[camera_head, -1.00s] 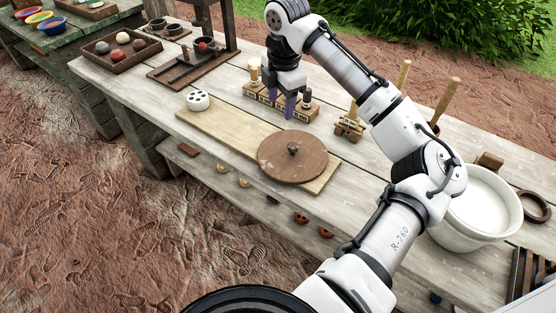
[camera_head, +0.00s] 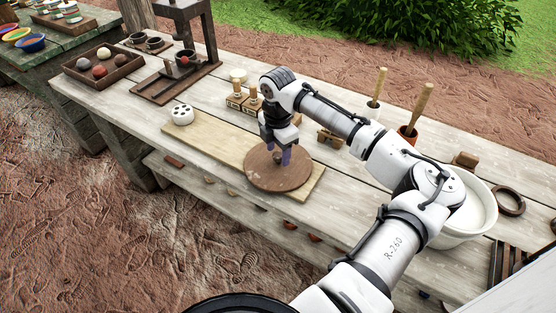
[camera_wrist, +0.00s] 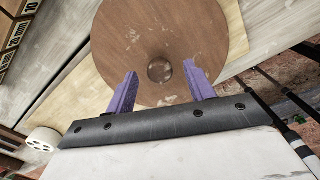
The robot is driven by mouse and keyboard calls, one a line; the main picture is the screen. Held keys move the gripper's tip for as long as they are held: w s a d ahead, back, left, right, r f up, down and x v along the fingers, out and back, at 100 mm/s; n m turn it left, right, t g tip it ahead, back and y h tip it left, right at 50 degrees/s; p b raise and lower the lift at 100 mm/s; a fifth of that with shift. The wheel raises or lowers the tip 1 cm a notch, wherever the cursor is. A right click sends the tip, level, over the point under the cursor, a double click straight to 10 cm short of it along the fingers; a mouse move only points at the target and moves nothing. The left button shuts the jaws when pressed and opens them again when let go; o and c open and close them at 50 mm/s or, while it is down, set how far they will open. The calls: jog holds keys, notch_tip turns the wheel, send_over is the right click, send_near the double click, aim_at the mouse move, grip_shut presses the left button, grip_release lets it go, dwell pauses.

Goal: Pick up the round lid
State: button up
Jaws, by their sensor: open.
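The round lid (camera_head: 268,174) is a flat brown disc with a small knob at its centre. It lies on a pale wooden board (camera_head: 212,140) on the table. My gripper (camera_head: 279,157) is above the lid, pointing down over its middle. In the wrist view the lid (camera_wrist: 185,25) fills the upper middle, and its round knob (camera_wrist: 160,71) shows between and beyond the two purple fingertips of my gripper (camera_wrist: 158,85). The fingers are apart and empty. I cannot tell how far above the knob they are.
A white piece with dark holes (camera_head: 182,115) sits at the board's left end. Small wooden stamps (camera_head: 243,103) stand behind my gripper. A white bucket (camera_head: 462,215) is at the right, near pots holding wooden-handled tools. A tray of balls (camera_head: 103,68) is at the back left.

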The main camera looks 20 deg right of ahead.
aim_at(278, 155)
jog(key=shift+f, duration=1.2)
jog(key=c, duration=1)
jog(key=shift+o, duration=0.2)
jog(key=shift+r, duration=0.2)
notch_tip(278, 155, up, 20)
jog(key=b, duration=0.3)
jog(key=shift+f, duration=0.1)
